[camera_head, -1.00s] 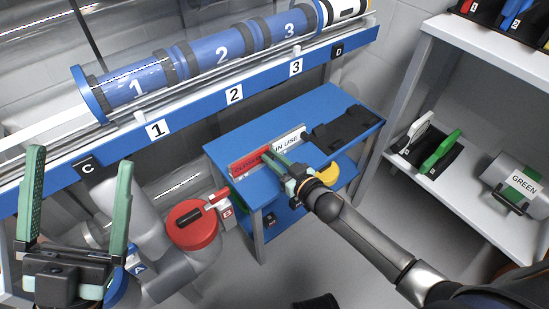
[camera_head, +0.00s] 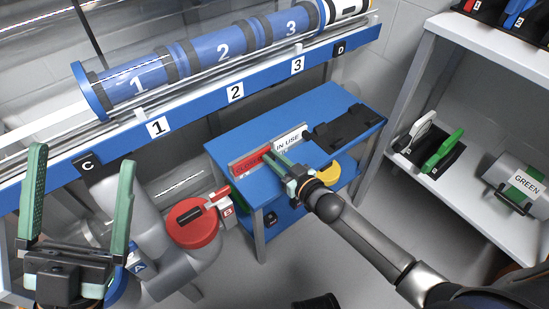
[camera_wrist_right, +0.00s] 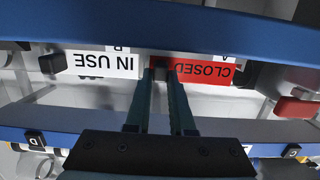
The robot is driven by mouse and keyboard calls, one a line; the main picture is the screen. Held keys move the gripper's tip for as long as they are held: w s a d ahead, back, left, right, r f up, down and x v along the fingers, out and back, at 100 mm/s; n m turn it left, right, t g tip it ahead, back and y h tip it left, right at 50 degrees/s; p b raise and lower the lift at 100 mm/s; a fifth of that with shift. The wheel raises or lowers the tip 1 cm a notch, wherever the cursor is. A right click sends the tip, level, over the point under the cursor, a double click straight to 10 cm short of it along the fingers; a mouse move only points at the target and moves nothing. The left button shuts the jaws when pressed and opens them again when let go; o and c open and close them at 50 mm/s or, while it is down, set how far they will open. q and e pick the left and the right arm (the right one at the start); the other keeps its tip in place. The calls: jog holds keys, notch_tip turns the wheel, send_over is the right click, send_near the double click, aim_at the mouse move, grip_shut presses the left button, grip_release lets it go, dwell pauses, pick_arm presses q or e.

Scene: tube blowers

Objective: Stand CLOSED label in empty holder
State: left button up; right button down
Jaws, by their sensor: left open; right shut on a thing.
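The red CLOSED label (camera_head: 247,164) stands at the left front of the blue table, and it also shows upside down in the right wrist view (camera_wrist_right: 205,73). My right gripper (camera_head: 268,156) is shut on its right end, beside the IN USE label. In the right wrist view the fingertips (camera_wrist_right: 162,75) meet the label's edge. A grey strip shows behind the label in the head view; I cannot tell whether the label is seated in a holder. The white IN USE label (camera_head: 291,138) stands close to its right. My left gripper (camera_head: 78,215) is open and empty, away from the table.
A black rack (camera_head: 345,127) lies on the table's right side. The blue tube rail (camera_head: 190,112) runs behind the table. A red valve (camera_head: 193,222) stands left of it. A white shelf (camera_head: 450,190) with green items is at the right. The table's back is clear.

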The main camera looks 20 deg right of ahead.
jog(key=shift+f, duration=0.15)
jog(key=c, duration=0.7)
grip_release()
jog(key=shift+s, duration=0.1)
pick_arm(q)
jog(key=shift+m, duration=0.4)
jog(key=shift+a+r+p, duration=0.2)
jog(key=shift+r+p, duration=1.95)
jog(key=shift+r, duration=0.1)
pick_arm(e)
jog(key=v, duration=1.2)
jog(key=shift+s, duration=0.2)
